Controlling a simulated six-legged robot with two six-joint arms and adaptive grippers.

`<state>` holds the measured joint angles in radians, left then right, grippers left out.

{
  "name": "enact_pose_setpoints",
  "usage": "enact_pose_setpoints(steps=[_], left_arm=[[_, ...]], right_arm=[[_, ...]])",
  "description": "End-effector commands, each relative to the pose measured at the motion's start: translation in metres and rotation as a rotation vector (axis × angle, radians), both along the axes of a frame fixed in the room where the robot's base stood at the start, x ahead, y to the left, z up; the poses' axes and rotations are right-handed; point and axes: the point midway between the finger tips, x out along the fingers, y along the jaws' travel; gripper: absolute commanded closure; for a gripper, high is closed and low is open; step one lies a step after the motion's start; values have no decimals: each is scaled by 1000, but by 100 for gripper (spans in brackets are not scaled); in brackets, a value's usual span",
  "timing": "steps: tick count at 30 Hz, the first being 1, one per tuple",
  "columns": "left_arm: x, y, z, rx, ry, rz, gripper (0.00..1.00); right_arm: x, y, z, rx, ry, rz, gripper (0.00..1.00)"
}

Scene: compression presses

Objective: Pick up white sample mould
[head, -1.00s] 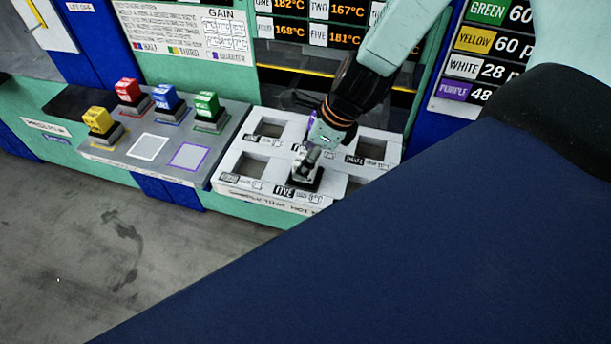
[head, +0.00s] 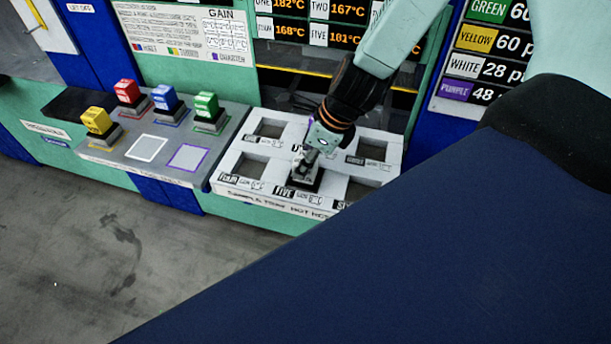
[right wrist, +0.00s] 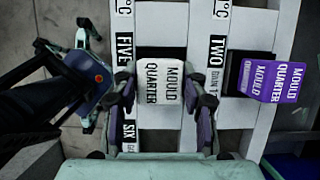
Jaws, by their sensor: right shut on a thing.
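The white mould (right wrist: 161,80), labelled "MOULD QUARTER", sits between the two fingers of my right gripper (right wrist: 163,92) in the right wrist view. The gripper is shut on it from both sides. In the head view my right gripper (head: 306,168) points down at the front middle of the white sample tray (head: 232,181), by the label FIVE. The mould is mostly hidden by the gripper there. I cannot tell whether it is clear of its slot.
A purple mould (right wrist: 275,82) sits beside the label TWO in the right wrist view. Yellow (head: 97,120), red (head: 127,91), blue (head: 165,97) and green (head: 206,105) blocks stand on the grey panel (head: 120,160) left of the tray. Open floor lies in front.

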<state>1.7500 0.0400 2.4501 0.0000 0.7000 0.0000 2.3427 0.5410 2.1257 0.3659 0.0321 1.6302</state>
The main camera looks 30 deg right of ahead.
Motion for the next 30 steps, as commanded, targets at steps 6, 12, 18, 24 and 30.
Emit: enact_pose_setpoints(steps=[6, 12, 18, 24, 30], left_arm=[[0, 0, 0, 0, 0, 0, 100], [0, 0, 0, 0, 0, 0, 100], [0, 0, 0, 0, 0, 0, 100], [0, 0, 0, 0, 0, 0, 100], [0, 0, 9, 0, 0, 0, 100]], right_arm=[[0, 0, 0, 0, 0, -1, 88], [0, 0, -1, 0, 1, -1, 100], [1, 0, 0, 0, -2, -2, 100], [1, 0, 0, -1, -2, -1, 100], [1, 0, 10, -1, -2, -1, 100]])
